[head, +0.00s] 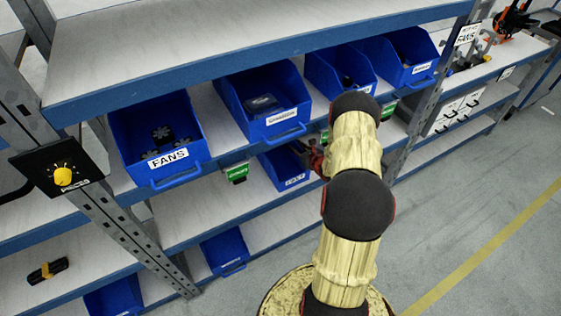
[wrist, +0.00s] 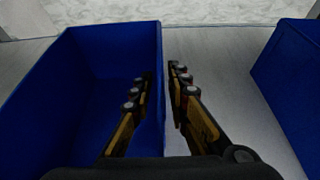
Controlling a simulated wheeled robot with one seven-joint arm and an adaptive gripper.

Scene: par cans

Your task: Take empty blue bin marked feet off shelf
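An empty blue bin (head: 281,167) stands on the middle shelf, below the top row of bins. Its white front label is small and seems to read FEET. My arm hides its right side. My gripper (head: 318,158) is at the right side of this bin in the head view. In the wrist view the bin (wrist: 60,90) fills the left half and its inside is bare. My gripper (wrist: 160,72) straddles the bin's right wall, left finger inside and right finger outside. A narrow gap shows between the fingers and the wall, so they look open.
Another blue bin (wrist: 295,85) stands to the right in the wrist view, with bare shelf between. Above are the FANS bin (head: 158,140) and several other filled bins. A lower shelf holds a blue bin (head: 225,250). A metal post (head: 125,225) stands left.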

